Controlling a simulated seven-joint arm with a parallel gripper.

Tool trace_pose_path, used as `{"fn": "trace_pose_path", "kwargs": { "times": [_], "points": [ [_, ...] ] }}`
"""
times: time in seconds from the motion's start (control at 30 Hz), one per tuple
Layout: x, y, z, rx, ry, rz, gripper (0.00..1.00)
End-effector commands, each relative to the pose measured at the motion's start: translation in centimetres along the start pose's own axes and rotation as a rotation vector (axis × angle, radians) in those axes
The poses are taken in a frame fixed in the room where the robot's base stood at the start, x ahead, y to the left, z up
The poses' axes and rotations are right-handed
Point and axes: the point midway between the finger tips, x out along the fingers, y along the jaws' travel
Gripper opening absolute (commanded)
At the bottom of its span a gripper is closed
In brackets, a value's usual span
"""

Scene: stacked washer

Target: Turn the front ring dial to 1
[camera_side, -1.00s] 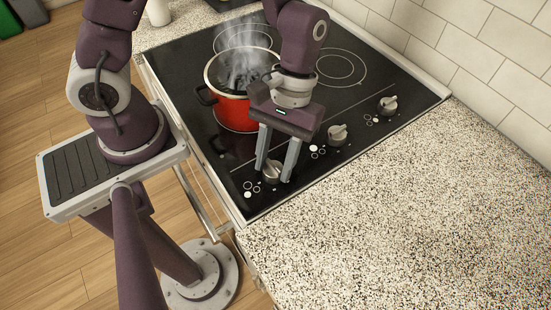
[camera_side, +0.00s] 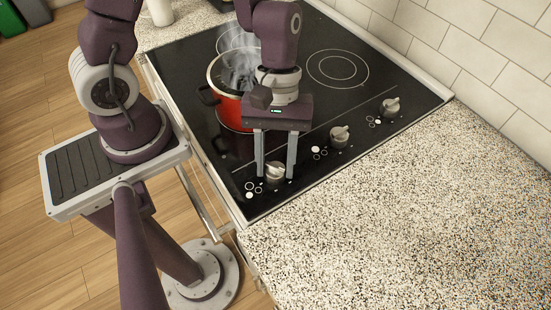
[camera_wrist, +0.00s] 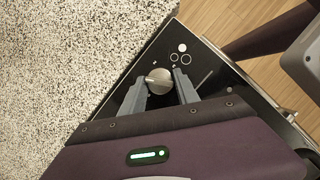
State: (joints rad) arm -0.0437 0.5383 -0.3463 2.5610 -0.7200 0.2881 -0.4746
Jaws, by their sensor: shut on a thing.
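The front ring dial (camera_side: 275,169) is a silver knob at the near end of the black cooktop (camera_side: 392,70), beside printed ring marks. It also shows in the wrist view (camera_wrist: 158,79). My gripper (camera_side: 275,175) points down, with its two grey fingers on either side of this dial, and is shut on it. In the wrist view my gripper (camera_wrist: 161,82) has the dial between its fingertips. A light pointer line on the dial points to the left there. The small marks around the dial are too small to read.
A red pot (camera_side: 229,104) with steam stands on the cooktop behind my gripper. Two more silver dials (camera_side: 340,137) (camera_side: 390,107) sit in line to the right. A speckled counter (camera_side: 410,200) lies clear in front, with a tiled wall (camera_side: 480,60) at the right.

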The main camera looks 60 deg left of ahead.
Motion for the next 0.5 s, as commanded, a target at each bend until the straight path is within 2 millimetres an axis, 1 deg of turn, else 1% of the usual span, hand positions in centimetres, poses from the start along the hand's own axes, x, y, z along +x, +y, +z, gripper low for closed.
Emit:
{"fn": "trace_pose_path", "kwargs": {
  "times": [0.27,0.3,0.37,0.5],
  "points": [
    [-0.02,0.08,-0.03,0.000,0.001,0.002,0.00],
    [-0.02,0.08,-0.02,0.001,0.001,0.002,0.45],
    [-0.02,0.07,-0.02,0.001,0.001,0.001,0.57],
    [-0.01,0.05,0.00,0.001,0.000,0.001,0.58]
  ]
}}
